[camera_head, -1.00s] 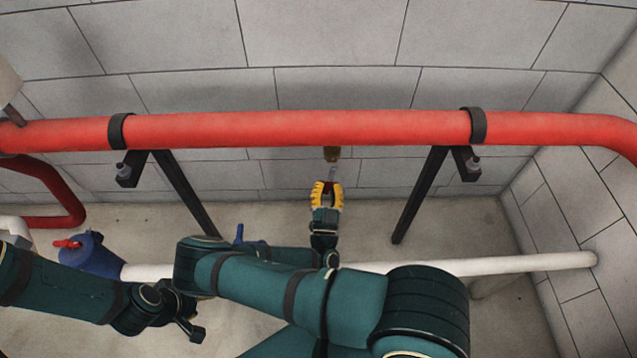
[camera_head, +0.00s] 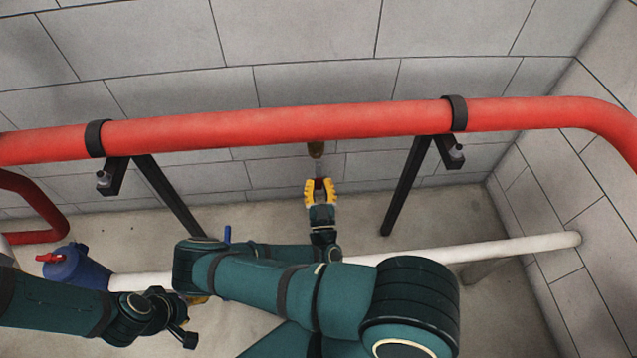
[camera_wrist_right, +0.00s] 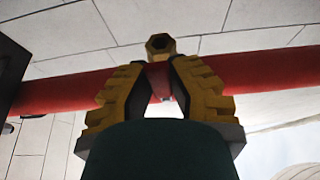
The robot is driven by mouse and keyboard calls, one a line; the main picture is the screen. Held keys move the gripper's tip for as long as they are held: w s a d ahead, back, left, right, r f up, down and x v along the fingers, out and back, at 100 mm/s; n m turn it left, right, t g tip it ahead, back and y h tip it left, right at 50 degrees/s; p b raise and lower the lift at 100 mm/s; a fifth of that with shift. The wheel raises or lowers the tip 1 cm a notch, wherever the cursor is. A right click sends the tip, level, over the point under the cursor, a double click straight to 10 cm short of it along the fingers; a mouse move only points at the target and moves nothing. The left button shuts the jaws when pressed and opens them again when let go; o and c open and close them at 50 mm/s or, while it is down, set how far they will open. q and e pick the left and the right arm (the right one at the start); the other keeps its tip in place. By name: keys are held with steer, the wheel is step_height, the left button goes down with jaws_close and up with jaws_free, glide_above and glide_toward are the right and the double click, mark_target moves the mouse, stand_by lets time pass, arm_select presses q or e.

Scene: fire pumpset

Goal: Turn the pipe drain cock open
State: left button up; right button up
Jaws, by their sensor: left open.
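The drain cock's brass body (camera_head: 316,149) hangs under the middle of the red pipe (camera_head: 270,128); its brass hex end also shows in the right wrist view (camera_wrist_right: 160,45). My right gripper (camera_head: 320,184), with yellow fingers, points up just below it. A small red part shows between these fingers. In the right wrist view the fingertips (camera_wrist_right: 160,70) lean inward on either side of red, with the pipe behind, so I cannot tell whether they grip the cock's handle. My left gripper (camera_head: 190,318) is open at the lower left, away from the cock, partly hidden.
Black brackets (camera_head: 172,195) (camera_head: 404,185) hold the pipe on either side. A white pipe (camera_head: 480,248) runs low along the floor. A blue fitting with a red handle (camera_head: 75,270) stands at the left. The block wall is close behind.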

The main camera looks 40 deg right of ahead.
steer(key=o, duration=0.5)
steer(key=shift+d, duration=0.1)
steer(key=shift+c, duration=0.2)
steer(key=shift+s, duration=0.1)
steer(key=v, duration=1.2)
